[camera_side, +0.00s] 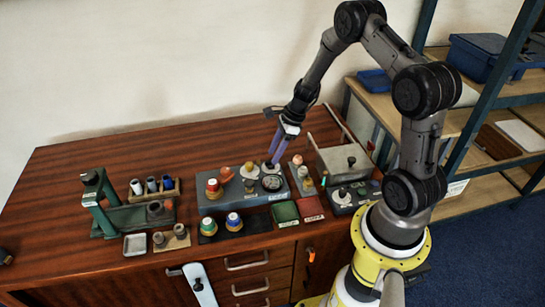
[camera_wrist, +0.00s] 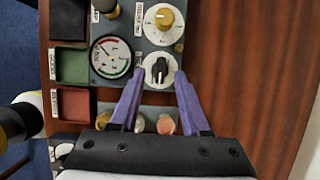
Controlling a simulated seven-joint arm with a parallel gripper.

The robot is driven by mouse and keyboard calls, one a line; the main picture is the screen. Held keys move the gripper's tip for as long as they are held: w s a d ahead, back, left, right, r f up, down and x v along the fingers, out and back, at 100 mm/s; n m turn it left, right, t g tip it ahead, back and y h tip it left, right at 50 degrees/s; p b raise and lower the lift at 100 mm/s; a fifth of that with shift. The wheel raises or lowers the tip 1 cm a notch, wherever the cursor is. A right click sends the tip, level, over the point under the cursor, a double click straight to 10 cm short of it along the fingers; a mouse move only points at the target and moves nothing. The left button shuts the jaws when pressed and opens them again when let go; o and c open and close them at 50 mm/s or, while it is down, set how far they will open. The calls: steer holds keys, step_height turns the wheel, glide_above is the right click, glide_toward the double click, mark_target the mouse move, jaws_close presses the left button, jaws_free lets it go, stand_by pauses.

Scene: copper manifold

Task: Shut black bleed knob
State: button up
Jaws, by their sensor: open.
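A black knob (camera_wrist: 158,70) with a pale pointer mark sits on a round white dial on the grey panel in the wrist view. Its label is not readable. My gripper (camera_wrist: 160,73) is open, with one purple finger on each side of this knob; I cannot tell whether either finger touches it. In the side view my gripper (camera_side: 272,163) points down at the panel's back edge, behind the gauge, and the fingers hide most of the knob there.
A round gauge (camera_wrist: 112,57) lies left of the knob and a yellow knob (camera_wrist: 164,17) above it. Copper-coloured caps (camera_wrist: 165,124) sit below, between the fingers. A grey lidded box (camera_side: 343,161) stands right of the panel. Bare wood (camera_wrist: 240,60) lies right of the panel in the wrist view.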

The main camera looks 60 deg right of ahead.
steer(key=shift+x, duration=1.15)
jaws_close()
